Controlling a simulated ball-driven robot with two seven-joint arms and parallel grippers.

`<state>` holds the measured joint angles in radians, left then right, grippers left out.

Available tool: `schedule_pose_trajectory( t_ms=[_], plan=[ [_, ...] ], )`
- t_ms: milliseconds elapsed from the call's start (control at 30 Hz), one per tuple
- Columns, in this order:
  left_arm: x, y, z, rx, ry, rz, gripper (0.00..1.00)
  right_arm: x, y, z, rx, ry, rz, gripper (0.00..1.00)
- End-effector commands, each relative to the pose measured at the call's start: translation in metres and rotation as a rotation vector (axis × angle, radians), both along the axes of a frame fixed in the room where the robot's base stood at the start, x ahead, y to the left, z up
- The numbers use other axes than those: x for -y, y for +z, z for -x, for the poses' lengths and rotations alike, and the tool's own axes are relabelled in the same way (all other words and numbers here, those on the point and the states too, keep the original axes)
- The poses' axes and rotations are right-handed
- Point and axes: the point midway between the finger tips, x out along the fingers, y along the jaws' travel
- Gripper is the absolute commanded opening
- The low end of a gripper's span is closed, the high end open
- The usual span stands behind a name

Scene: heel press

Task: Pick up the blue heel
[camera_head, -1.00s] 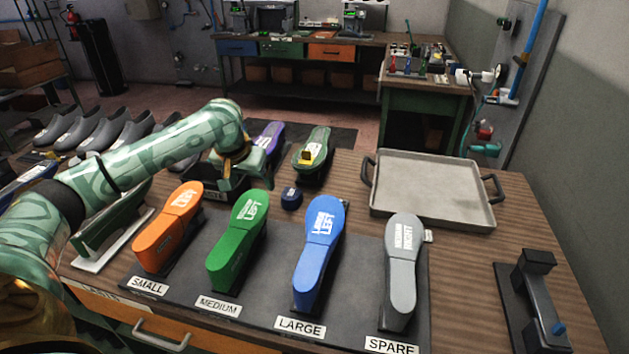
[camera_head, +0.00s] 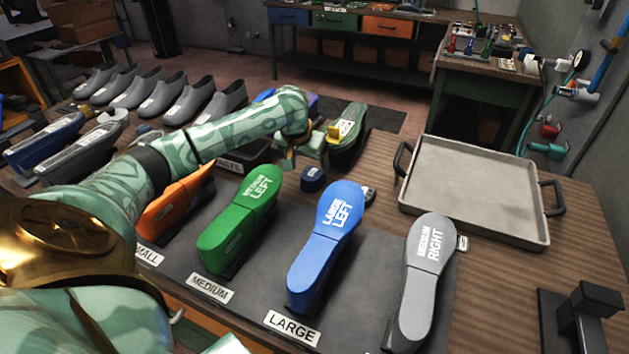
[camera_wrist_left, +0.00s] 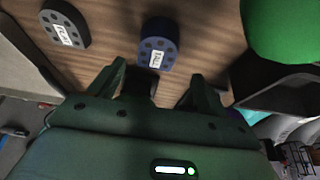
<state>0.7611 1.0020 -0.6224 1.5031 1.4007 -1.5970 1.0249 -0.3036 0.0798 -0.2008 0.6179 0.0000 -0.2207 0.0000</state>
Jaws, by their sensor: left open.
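The blue heel (camera_head: 313,179) is a small dark blue block standing on the wooden table, behind the blue large left last (camera_head: 325,240). In the left wrist view the blue heel (camera_wrist_left: 158,48) has a row of dark dots and a white label. My left gripper (camera_head: 290,164) is just to the left of the heel in the head view. In the left wrist view my left gripper (camera_wrist_left: 153,82) is open, with the heel just beyond and roughly between its fingertips, and nothing held. My right gripper is not in view.
A dark grey heel (camera_wrist_left: 64,26) lies near the blue one. The green last (camera_head: 240,228), orange last (camera_head: 172,212) and grey last (camera_head: 424,275) stand on a dark mat. A green shoe (camera_head: 345,135) is behind the heel. An empty tray (camera_head: 480,190) is at right.

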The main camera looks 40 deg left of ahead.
Motion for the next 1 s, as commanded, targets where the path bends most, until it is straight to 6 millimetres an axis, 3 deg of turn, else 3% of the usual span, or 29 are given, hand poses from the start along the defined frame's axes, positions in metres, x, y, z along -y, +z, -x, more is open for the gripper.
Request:
schedule_pose_trajectory(
  t_ms=[233, 467, 700, 767, 900, 1000],
  plan=[
    [0.001, -0.019, -0.005, -0.001, 0.0, 0.0, 0.77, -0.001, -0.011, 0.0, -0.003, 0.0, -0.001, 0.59],
    [0.004, -0.058, -0.014, -0.002, 0.0, 0.0, 0.77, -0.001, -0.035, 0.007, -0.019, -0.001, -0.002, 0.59],
    [0.002, -0.057, -0.016, 0.002, -0.001, -0.002, 0.77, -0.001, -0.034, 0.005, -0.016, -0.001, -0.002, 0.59],
    [0.002, -0.057, -0.016, 0.002, -0.001, -0.002, 0.66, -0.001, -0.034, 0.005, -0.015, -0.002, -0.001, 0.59],
    [0.002, -0.057, -0.015, 0.002, -0.001, -0.002, 0.27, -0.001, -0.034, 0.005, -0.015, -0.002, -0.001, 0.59],
    [0.002, -0.057, -0.016, 0.002, -0.001, -0.002, 0.25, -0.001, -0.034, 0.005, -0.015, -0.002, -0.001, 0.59]
  ],
)
